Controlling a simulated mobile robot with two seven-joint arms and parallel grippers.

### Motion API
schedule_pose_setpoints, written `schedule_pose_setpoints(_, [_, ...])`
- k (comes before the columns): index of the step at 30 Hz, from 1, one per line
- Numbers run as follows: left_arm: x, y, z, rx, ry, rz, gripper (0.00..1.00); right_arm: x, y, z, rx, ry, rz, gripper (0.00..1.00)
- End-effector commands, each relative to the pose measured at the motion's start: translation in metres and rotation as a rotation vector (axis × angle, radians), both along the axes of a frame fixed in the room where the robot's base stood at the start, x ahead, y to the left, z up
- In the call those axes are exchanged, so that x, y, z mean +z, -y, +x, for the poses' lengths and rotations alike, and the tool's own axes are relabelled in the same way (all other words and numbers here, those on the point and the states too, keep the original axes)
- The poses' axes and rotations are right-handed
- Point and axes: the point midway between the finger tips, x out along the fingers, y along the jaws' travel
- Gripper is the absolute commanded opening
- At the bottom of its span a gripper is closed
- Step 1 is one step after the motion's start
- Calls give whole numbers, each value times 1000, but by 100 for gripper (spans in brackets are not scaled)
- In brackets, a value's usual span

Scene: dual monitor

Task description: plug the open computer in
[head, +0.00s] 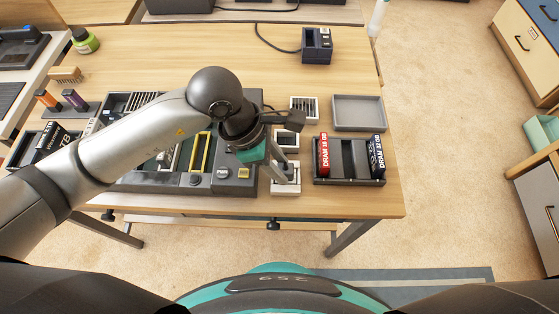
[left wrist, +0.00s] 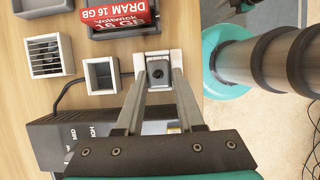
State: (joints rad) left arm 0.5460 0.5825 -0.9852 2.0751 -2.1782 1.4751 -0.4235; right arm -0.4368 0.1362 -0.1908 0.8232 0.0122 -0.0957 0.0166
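The open computer (head: 150,188) is a dark, wide case lying on the wooden table, its inside parts showing. Its dark edge (left wrist: 70,140) shows at lower left in the left wrist view. A dark, squarish plug-like piece (left wrist: 158,72) with a round top sits in a white square holder (head: 286,188) right of the case. A dark cable (left wrist: 72,90) runs from the case's side towards that holder. My left gripper (head: 284,176) points down over the holder. In the left wrist view its two fingers stand apart on either side of the piece; firm contact is not clear.
A white box with a square opening (left wrist: 101,75) and a slatted white box (head: 303,108) line up behind the holder. A dark tray (head: 348,181) with DRAM boxes and an empty grey tray (head: 358,112) stand to the right. A dark corded box (head: 317,46) is at the back.

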Motion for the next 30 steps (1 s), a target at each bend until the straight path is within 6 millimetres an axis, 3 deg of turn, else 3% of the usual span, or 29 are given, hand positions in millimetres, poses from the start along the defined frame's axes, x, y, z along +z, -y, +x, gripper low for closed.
schedule_pose_setpoints(1, [-7, 1, 0, -1, 0, -2, 44, -12, 1, -5, 12, -36, -12, 62])
schedule_pose_setpoints(7, [-6, 2, 0, -1, 3, -7, 66, -12, 1, -5, 12, -36, -12, 62])
schedule_pose_setpoints(30, [1, 0, 1, -1, 8, -11, 66, -8, 9, 3, 11, -19, -20, 62])
